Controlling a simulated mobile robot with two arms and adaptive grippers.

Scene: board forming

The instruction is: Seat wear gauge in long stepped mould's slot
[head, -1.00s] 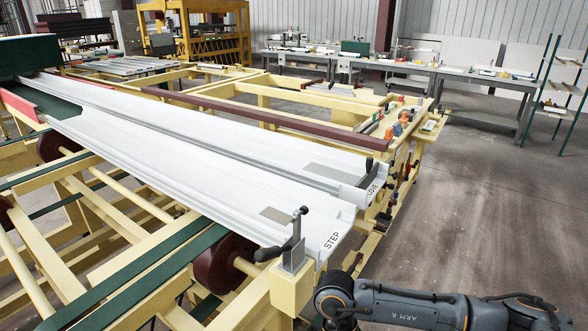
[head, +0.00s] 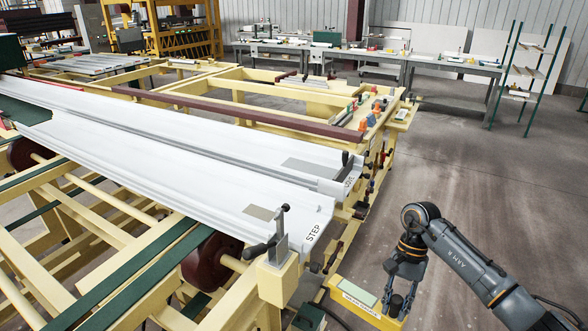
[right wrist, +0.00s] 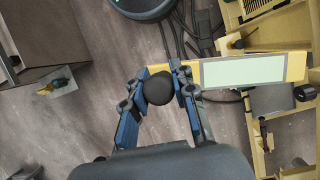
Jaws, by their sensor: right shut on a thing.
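The long white mould marked STEP (head: 285,222) lies on the yellow frame, its near end toward me. A grey rectangular patch (head: 259,212) shows on its top; I cannot tell whether this is the slot. My right gripper (head: 397,305) points down to the right of the mould's end, apart from it. In the right wrist view its fingers (right wrist: 157,90) are shut on a rounded black knob (right wrist: 158,88), which I take for the wear gauge's handle. My left gripper is not in view.
A clamp with a black handle (head: 277,238) stands at the mould's near end. A second white mould (head: 330,160), marked COVE, lies behind. Open floor is at right.

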